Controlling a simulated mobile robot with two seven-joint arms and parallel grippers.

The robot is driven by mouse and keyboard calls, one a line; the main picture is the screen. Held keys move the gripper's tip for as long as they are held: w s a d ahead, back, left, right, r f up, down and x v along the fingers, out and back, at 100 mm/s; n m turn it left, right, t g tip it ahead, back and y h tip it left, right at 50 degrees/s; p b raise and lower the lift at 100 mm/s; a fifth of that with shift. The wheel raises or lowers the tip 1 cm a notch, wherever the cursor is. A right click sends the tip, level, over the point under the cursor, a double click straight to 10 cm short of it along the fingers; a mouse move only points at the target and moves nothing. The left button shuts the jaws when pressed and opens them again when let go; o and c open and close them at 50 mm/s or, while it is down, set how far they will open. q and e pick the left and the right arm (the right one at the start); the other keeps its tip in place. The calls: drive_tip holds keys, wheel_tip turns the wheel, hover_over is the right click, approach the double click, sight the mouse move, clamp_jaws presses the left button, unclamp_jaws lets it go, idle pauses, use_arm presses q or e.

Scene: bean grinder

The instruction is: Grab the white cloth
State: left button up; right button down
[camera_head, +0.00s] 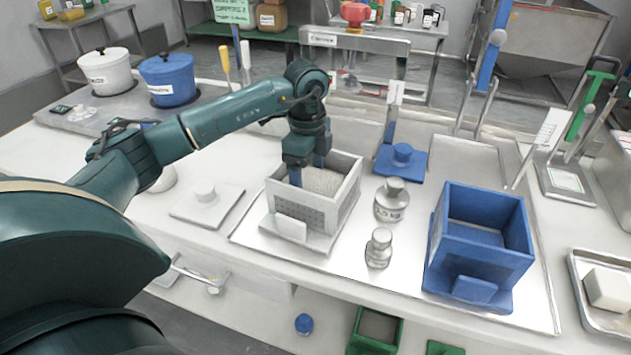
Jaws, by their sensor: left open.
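My left gripper (308,168) is open, pointing down, with its blue fingertips at the mouth of a white open box (342,200). A pale, speckled, fibrous-looking mass (324,181) lies inside the box, close to the fingertips. I cannot tell whether it is the white cloth or whether the fingers touch it. A white block-like item (607,288) sits on a small metal tray (590,318) at the right edge; it could be a folded cloth, but I cannot tell. My right gripper is not in view.
Two metal weights (391,200) (379,248) stand right of the white box on a metal sheet (340,256). A blue open box (481,238) is further right, with a blue lid (401,160) behind. A white lid (207,203) lies left. White and blue pots (168,79) stand back left.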

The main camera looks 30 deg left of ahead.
use_arm(q)
drive_tip(key=shift+c, duration=0.5)
drive_tip(key=c, duration=0.6)
drive_tip(key=shift+r, duration=0.1)
drive_tip(key=shift+c, duration=0.2)
